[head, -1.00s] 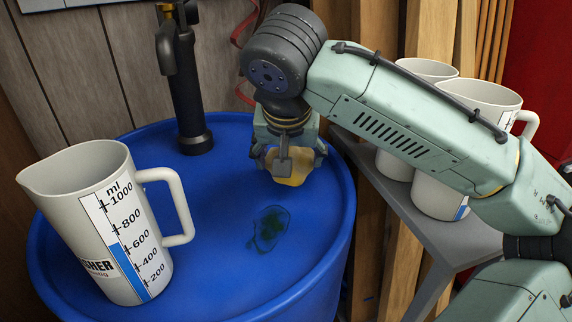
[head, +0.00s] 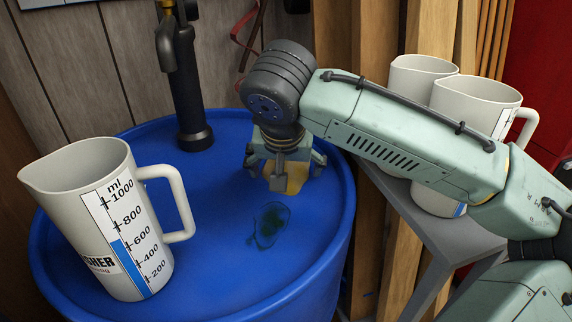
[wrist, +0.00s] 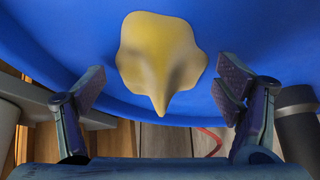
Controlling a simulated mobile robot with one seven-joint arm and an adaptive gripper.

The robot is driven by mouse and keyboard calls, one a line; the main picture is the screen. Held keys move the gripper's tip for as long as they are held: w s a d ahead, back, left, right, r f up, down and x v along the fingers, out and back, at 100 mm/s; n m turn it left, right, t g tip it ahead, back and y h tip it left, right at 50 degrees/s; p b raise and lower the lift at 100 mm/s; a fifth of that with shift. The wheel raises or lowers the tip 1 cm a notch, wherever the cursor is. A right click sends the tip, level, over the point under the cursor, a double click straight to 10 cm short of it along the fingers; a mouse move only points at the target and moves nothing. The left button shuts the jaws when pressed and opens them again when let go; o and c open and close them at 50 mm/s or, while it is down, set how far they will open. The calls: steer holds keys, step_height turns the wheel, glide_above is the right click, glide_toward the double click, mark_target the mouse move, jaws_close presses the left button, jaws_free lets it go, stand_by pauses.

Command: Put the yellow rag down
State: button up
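The yellow rag (head: 294,178) is on the blue drum's top (head: 220,215), partly hidden behind my gripper (head: 284,165) in the head view. In the wrist view the rag (wrist: 160,50) is spread on the blue surface, with a pinched peak pointing toward my gripper (wrist: 163,88).
A white measuring jug (head: 85,215) stands on the drum at the left. A dark pump pipe (head: 186,90) rises at the back. A dark green stain (head: 268,225) lies in front of my gripper. Two more jugs (head: 470,105) stand on a grey shelf (head: 445,235) at the right.

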steer(key=shift+o, duration=0.2)
steer(key=shift+r, duration=0.25)
steer(key=v, duration=1.1)
steer(key=shift+s+r, duration=0.2)
steer(key=shift+r, duration=0.15)
